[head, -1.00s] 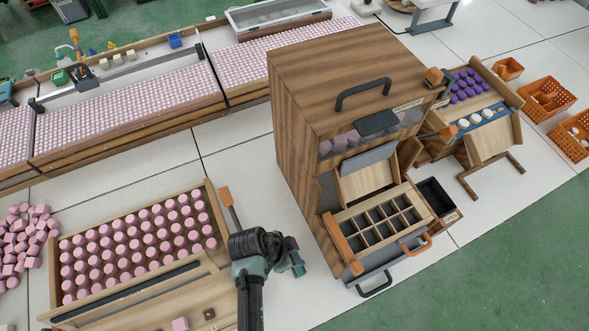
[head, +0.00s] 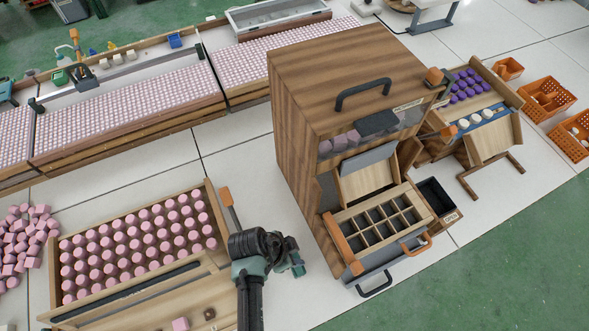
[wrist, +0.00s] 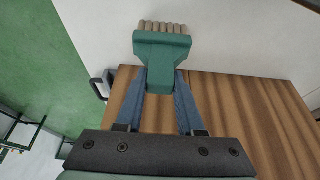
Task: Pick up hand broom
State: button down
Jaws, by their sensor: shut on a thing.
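In the wrist view, the hand broom (wrist: 162,48) has a teal body and a row of beige bristles along its far end. My gripper (wrist: 161,82) has its two blue fingers shut on the narrower part of the broom, one on each side. The bristles point away from the palm, toward the top of the picture. In the head view, my gripper (head: 297,266) is at the end of my arm, between the pink-piece tray and the tall wooden cabinet. The broom cannot be clearly told from the gripper there.
The wooden cabinet (head: 292,150) stands close on the right, its gridded drawer (head: 350,240) projecting forward. A wooden tray (head: 100,225) of pink cylinders lies left, with loose pink pieces (head: 25,240) beyond. Bare white table shows around my gripper.

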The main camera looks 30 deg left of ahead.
jog(key=shift+r, duration=0.1)
dwell(0.6)
notch_tip(320, 180, up, 10)
jog(key=shift+f+b, duration=0.1)
jog(key=shift+b, duration=0.2)
dwell(0.3)
